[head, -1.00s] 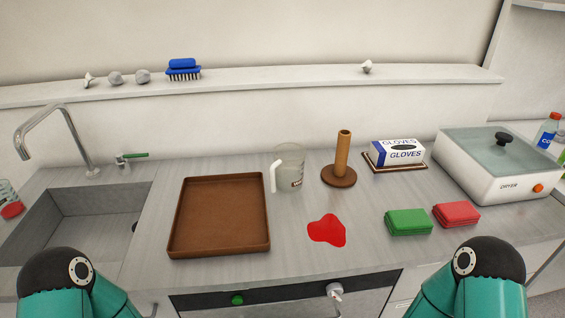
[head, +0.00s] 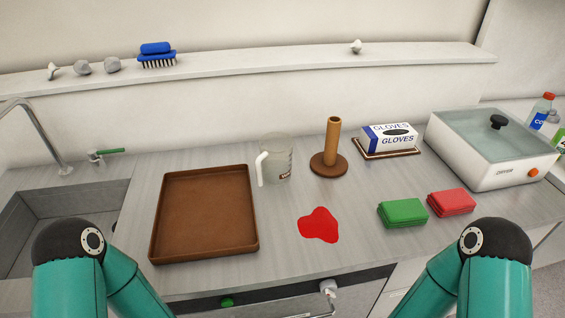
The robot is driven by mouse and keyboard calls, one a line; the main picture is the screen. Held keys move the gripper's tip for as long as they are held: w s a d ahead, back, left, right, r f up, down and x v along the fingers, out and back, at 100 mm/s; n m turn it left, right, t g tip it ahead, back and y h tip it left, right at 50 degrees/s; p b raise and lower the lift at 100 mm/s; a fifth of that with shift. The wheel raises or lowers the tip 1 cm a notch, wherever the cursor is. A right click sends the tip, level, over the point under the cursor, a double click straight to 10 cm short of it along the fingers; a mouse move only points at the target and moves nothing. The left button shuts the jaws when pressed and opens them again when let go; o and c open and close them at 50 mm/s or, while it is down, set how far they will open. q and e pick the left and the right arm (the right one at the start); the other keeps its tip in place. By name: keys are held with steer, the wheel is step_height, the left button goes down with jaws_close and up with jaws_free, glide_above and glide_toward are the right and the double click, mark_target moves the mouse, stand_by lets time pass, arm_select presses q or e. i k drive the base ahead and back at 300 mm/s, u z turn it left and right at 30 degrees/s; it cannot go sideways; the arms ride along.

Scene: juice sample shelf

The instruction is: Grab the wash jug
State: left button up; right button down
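The wash jug (head: 278,161) is a clear, see-through jug with a white handle on its left side and a small dark-red label low on its right. It stands upright on the grey counter, between the brown tray and the wooden paper-roll stand. Both my arms show only as teal and black links at the bottom left and bottom right. Neither gripper is in view, and nothing touches the jug.
The brown tray (head: 205,213) lies left of the jug, the wooden stand (head: 333,150) right. A red spill (head: 319,225) lies in front. Green (head: 402,213) and red (head: 452,203) sponges, a glove box (head: 390,137) and a dryer (head: 490,150) are right. A sink (head: 50,220) is left.

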mark_target(277, 148)
steer(key=u, duration=0.05)
steer(key=k, duration=0.5)
steer(key=z, duration=1.55)
steer(key=i, duration=0.1)
steer(key=u, duration=2.95)
steer(key=k, duration=1.65)
steer(key=z, duration=0.65)
steer(key=i, duration=1)
steer(key=u, duration=0.1)
